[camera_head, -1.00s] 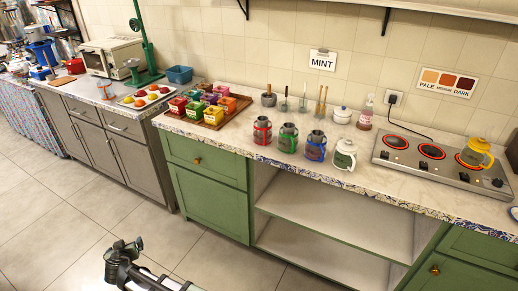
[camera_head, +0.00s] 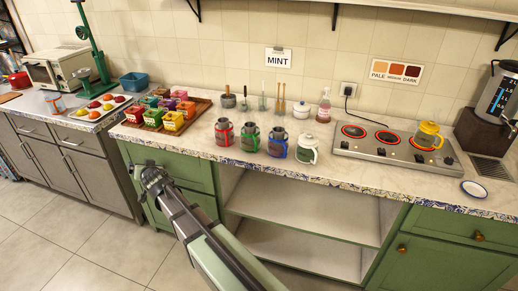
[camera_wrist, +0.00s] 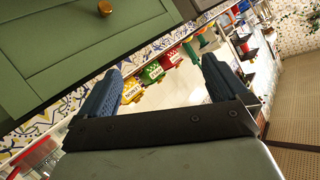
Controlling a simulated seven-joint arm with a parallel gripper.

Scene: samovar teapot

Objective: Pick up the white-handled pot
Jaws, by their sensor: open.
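The white-handled pot (camera_head: 307,150) stands upright on the counter's front part, rightmost in a row of pots. A blue-handled pot (camera_head: 277,142) stands close on its left, then a green-handled pot (camera_head: 250,137) and a red-handled pot (camera_head: 224,132). My gripper (camera_head: 150,172) is in front of the green cabinet, left of and lower than the pots, well apart from them. In the wrist view my gripper (camera_wrist: 163,72) is open, with nothing between its fingers. I cannot pick out the white-handled pot in that view.
A stove (camera_head: 390,147) with a yellow-handled pot (camera_head: 428,134) stands right of the row. A tray (camera_head: 200,112) of colored boxes stands at left. Jars and a soap bottle (camera_head: 324,106) are behind the pots. Open shelves (camera_head: 300,212) lie below the counter edge.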

